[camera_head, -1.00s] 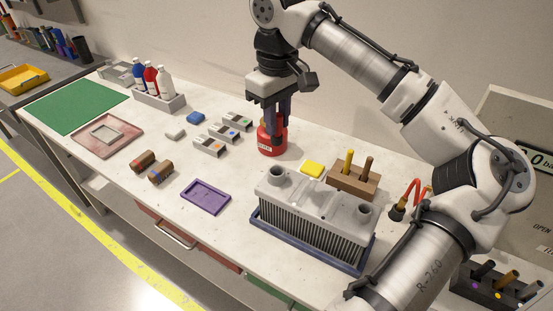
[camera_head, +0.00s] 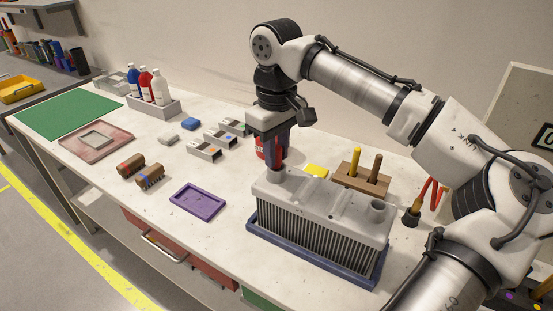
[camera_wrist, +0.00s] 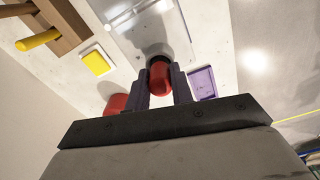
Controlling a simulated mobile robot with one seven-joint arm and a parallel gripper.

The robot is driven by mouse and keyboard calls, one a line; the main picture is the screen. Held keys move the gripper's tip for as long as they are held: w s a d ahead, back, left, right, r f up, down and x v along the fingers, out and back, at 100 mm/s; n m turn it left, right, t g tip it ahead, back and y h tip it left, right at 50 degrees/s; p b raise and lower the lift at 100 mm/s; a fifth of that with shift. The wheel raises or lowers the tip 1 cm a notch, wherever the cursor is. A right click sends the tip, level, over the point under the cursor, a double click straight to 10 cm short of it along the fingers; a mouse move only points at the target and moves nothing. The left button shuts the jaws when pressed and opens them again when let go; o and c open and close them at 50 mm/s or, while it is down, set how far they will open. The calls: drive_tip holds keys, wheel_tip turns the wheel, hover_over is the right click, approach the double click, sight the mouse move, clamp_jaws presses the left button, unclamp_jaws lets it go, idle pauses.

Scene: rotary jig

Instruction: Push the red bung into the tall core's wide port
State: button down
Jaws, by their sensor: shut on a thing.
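The core (camera_head: 318,235) is a grey finned block with a port at each end of its top. My gripper (camera_head: 276,160) points down at the left port (camera_head: 279,177). In the wrist view, my gripper (camera_wrist: 160,85) is shut on the red bung (camera_wrist: 160,77), held between its two purple fingers. The bung's far end meets the dark port mouth (camera_wrist: 158,52). I cannot tell whether it is above the mouth or partly inside. In the head view the fingers mostly hide the bung.
A red container (camera_head: 261,149) stands just behind my fingers. A yellow block (camera_head: 316,171) and a wooden holder with two pegs (camera_head: 362,184) stand behind the core. The core sits in a blue tray (camera_head: 300,260). A purple tray (camera_head: 198,200) lies left, with bare bench around it.

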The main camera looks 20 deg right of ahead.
sight(277, 147)
drive_tip(key=shift+f, duration=0.1)
drive_tip(key=c, duration=1.2)
unclamp_jaws()
wheel_tip(277, 147, up, 12)
